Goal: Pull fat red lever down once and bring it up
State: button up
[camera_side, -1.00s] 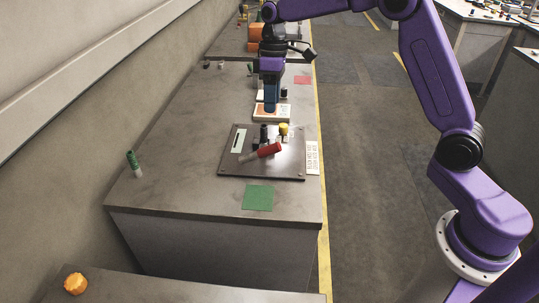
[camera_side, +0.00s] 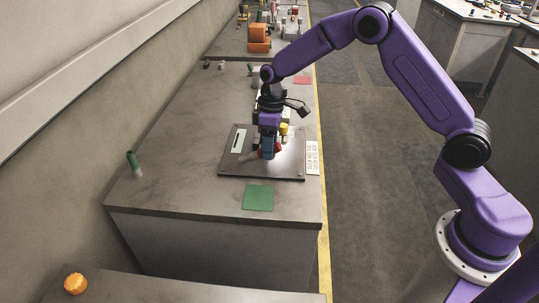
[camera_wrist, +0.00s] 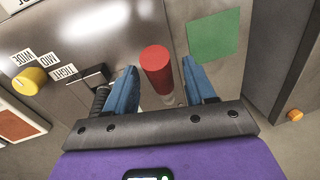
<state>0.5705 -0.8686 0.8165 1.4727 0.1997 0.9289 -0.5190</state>
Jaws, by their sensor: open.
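The fat red lever (camera_wrist: 157,68) is a thick red cylinder on a grey shaft, mounted on a dark metal panel (camera_side: 290,170). In the wrist view it stands between the two blue fingers of my gripper (camera_wrist: 163,88), with gaps on both sides. In the side view my gripper (camera_side: 267,154) is over the lever and hides most of it; a little red (camera_side: 279,147) shows beside the fingers. My gripper is open. I cannot tell the lever's exact tilt.
A yellow knob (camera_wrist: 30,81) with printed labels and a black lever (camera_wrist: 92,78) are close by on the panel. A green square (camera_side: 258,198) lies in front of the panel. A green-topped peg (camera_side: 133,164) stands at the left. The table's front left is clear.

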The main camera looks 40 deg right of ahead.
jog(key=shift+s+a+f, duration=0.1)
jog(key=shift+f, duration=0.75)
jog(key=shift+s+a+f, duration=0.1)
jog(key=shift+f, duration=0.7)
grip_shut()
jog(key=shift+f+t+y, duration=0.5)
jog(key=shift+f, duration=0.05)
grip_release()
jog(key=shift+d, duration=0.1)
jog(key=v, duration=1.7)
jog(key=shift+r, duration=0.2)
jog(key=shift+s, duration=0.1)
